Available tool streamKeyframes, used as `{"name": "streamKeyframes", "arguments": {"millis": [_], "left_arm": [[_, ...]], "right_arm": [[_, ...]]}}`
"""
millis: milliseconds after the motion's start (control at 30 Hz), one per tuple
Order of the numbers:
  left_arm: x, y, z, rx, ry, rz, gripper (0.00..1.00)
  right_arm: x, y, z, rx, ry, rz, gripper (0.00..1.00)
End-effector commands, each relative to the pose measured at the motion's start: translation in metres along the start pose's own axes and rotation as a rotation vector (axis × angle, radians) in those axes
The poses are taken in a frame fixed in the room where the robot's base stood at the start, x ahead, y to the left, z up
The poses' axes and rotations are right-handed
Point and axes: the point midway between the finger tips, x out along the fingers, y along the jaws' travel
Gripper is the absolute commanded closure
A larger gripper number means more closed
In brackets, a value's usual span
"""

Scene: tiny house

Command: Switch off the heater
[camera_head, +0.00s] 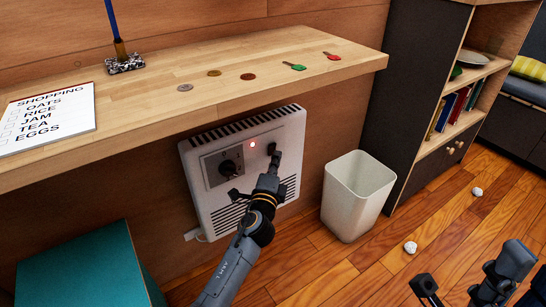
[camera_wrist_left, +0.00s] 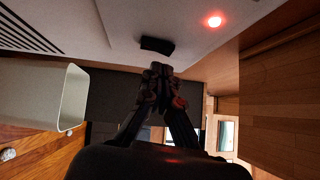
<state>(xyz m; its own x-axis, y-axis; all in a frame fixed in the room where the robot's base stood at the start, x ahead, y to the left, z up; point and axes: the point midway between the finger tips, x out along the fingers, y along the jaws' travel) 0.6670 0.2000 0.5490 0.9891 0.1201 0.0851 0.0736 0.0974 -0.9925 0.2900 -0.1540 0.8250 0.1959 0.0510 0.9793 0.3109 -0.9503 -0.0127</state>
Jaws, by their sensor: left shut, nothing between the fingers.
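The white heater (camera_head: 205,207) is on the wall under the wooden counter. The lamp also glows in the left wrist view (camera_wrist_left: 214,20). A small black switch (camera_head: 271,148) is right of the lamp; it also shows in the left wrist view (camera_wrist_left: 157,45). My left gripper (camera_head: 275,158) is shut and empty, its tips at or just below the switch. I cannot tell if they touch. My right gripper (camera_head: 503,272) is partly in view at the lower right; its fingers are unclear.
The counter (camera_head: 330,75) juts out above the heater. A white bin (camera_head: 352,200) stands just right of it. A teal box (camera_head: 80,270) is at the lower left. White crumpled bits (camera_head: 410,247) lie on the floor. A dark bookshelf (camera_head: 415,90) stands at the right.

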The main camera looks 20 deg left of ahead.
Motion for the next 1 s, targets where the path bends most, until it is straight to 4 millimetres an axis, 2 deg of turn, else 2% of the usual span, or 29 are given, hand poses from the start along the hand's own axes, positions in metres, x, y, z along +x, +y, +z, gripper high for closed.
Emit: {"name": "streamKeyframes", "arguments": {"millis": [200, 533, 633, 1000], "left_arm": [[0.011, 0.0, 0.01, 0.0, 0.002, -0.001, 1.0], [0.011, -0.001, 0.011, -0.001, 0.002, -0.001, 1.0], [0.017, -0.006, 0.016, -0.002, 0.001, 0.0, 1.0], [0.017, -0.004, 0.017, -0.003, -0.001, 0.0, 1.0]], "right_arm": [[0.001, 0.0, 0.0, 0.0, 0.006, -0.002, 0.6], [0.0, 0.0, 0.002, 0.0, 0.002, -0.002, 0.6], [0.005, 0.0, 0.001, 0.0, 0.0, -0.002, 0.6], [0.001, 0.0, 0.002, -0.001, -0.012, 0.002, 0.6]]}}
